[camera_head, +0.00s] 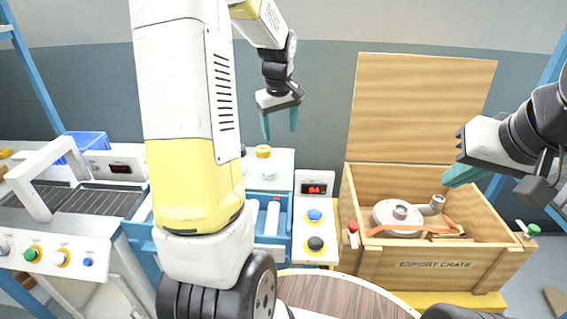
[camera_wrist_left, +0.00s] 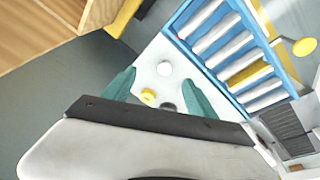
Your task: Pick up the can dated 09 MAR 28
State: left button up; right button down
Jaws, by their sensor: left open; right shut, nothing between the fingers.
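White cylinders that look like cans lie in a blue rack; one white cylinder (camera_head: 272,218) shows in the head view, partly behind my left arm. In the left wrist view several white cylinders and a yellow one lie side by side in the blue rack (camera_wrist_left: 170,30). No date can be read on any of them. My left gripper (camera_head: 280,124) is open and empty, pointing down above and behind the rack area. In the left wrist view its teal fingers (camera_wrist_left: 160,92) are spread beside the rack. My right gripper (camera_head: 462,175) is shut and empty above the wooden crate.
An open wooden export crate (camera_head: 430,264) at the right holds a grey blower (camera_head: 398,214) with orange straps. A white button panel (camera_head: 315,218) with a red display stands between rack and crate. A machine with a ribbed top (camera_head: 85,203) stands left. A round table (camera_head: 335,297) is in front.

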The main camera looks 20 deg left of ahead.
pick_arm(q)
jog(key=w+a+f+n+g, duration=0.1)
jog(key=w+a+f, duration=0.15)
jog(key=f, duration=0.25)
jog(key=w+a+f+n, duration=0.2)
jog(key=w+f, duration=0.1)
jog(key=f, duration=0.2)
jog(key=y, duration=0.1)
send_over(269, 170)
jog(key=d, duration=0.1)
jog(key=shift+n+g, duration=0.4)
notch_tip(269, 170, down, 6)
jog(key=shift+r, duration=0.1)
jog(key=f, duration=0.5)
jog(key=shift+a+f, duration=0.2)
jog(key=shift+a, duration=0.2)
grip_shut()
jog(key=shift+r, duration=0.1)
